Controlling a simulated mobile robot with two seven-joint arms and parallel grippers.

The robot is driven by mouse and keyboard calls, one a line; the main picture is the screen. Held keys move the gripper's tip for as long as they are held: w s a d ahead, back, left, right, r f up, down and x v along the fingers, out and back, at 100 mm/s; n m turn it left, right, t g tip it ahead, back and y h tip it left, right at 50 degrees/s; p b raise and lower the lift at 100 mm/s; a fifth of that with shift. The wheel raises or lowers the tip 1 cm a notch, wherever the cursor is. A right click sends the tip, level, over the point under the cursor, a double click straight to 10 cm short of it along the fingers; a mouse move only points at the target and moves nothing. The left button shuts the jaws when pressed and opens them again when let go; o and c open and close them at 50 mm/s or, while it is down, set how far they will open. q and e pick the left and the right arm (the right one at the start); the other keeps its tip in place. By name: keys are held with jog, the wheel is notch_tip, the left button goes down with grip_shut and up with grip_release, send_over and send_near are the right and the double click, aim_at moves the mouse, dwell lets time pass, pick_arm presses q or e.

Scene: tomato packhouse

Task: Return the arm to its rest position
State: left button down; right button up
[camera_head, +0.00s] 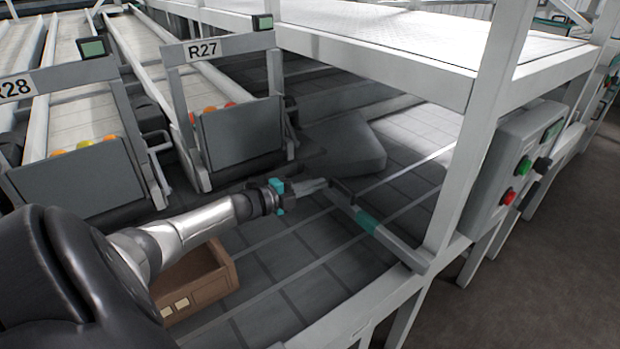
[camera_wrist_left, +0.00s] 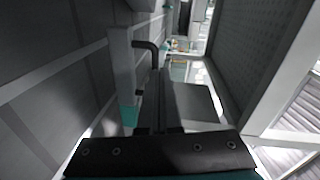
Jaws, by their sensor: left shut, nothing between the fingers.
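My left arm reaches in from the left in the head view, metallic and dark with teal bands at the wrist. My left gripper (camera_head: 322,185) is shut and empty, held out over the grey tiled floor area. In the left wrist view, the dark gripper body fills the bottom and a black bent handle (camera_wrist_left: 152,50) stands ahead. My right gripper is not in view.
A brown cardboard box (camera_head: 196,283) sits below my forearm. Chutes with grey end panels, marked R27 (camera_head: 202,49) and R28, hold tomatoes at the back left. A white frame post (camera_head: 470,130) and a control box with green and red buttons (camera_head: 515,165) stand at right.

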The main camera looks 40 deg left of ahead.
pick_arm(q)
jog(key=s+a+r, duration=0.1)
jog(key=s+a, duration=0.4)
jog(key=a, duration=0.3)
jog(key=shift+s+a, duration=0.2)
jog(key=shift+s, duration=0.2)
jog(key=shift+d, duration=0.1)
